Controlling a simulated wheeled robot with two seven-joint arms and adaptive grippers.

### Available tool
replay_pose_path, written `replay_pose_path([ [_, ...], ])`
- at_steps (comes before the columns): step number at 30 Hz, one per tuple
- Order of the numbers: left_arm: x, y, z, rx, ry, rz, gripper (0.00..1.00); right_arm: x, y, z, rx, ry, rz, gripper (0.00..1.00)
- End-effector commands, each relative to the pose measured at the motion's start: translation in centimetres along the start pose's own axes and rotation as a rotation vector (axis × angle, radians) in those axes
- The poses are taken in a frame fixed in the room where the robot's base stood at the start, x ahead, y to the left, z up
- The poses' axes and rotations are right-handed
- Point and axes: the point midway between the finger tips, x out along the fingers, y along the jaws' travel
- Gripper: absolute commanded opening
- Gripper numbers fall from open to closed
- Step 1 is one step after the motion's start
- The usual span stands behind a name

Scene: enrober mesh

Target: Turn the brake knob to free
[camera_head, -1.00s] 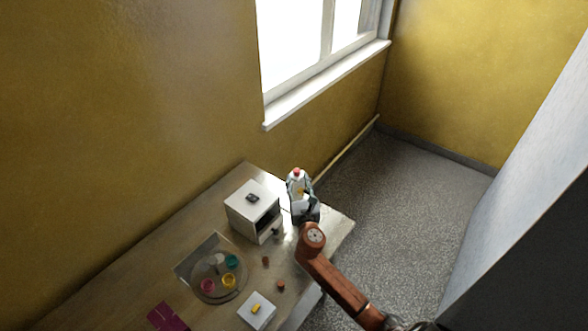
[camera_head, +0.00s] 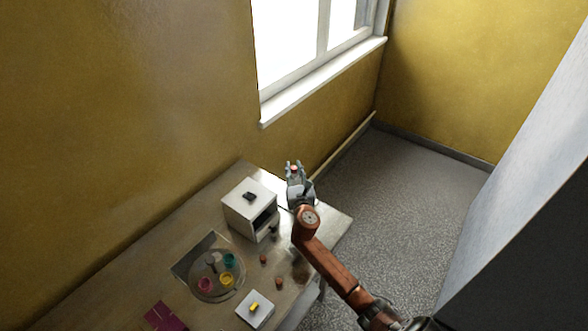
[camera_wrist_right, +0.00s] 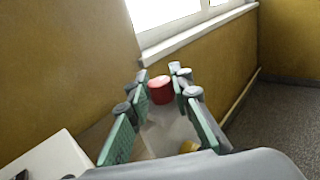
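My right gripper (camera_head: 294,170) is at the table's far right end. Its fingers stand apart on either side of a pale bottle with a red cap, and I see no clear contact. In the right wrist view the red cap (camera_wrist_right: 160,90) shows between the fingers; the bottle's body is partly hidden by the gripper. Two knob-like parts are in view: a yellow bar (camera_head: 254,306) on a low white block (camera_head: 262,318) near the front edge, and a small dark part (camera_head: 249,196) on top of a white box (camera_head: 238,211). I cannot tell which is the brake knob. My left gripper is out of view.
A round tray (camera_head: 195,288) holds several coloured cups at the middle of the table. Two small brown pieces (camera_head: 263,259) (camera_head: 278,282) lie to its right. A magenta sheet (camera_head: 165,317) lies at the front left. The white box has an open front and stands close left of my right gripper.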

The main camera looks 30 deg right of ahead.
Motion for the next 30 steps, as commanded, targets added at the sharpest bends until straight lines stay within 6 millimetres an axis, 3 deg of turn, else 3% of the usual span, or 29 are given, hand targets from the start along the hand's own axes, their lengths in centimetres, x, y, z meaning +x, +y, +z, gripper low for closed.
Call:
replay_pose_path([
  [8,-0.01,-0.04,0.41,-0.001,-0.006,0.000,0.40,-0.01,0.00,0.01,0.000,0.000,0.000,0.00],
  [20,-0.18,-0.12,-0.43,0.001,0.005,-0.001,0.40,-0.01,-0.12,0.08,-0.003,-0.001,0.050,0.00],
  [30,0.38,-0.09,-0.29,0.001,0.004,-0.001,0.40,0.05,-0.30,-0.20,-0.011,0.000,0.289,0.00],
])
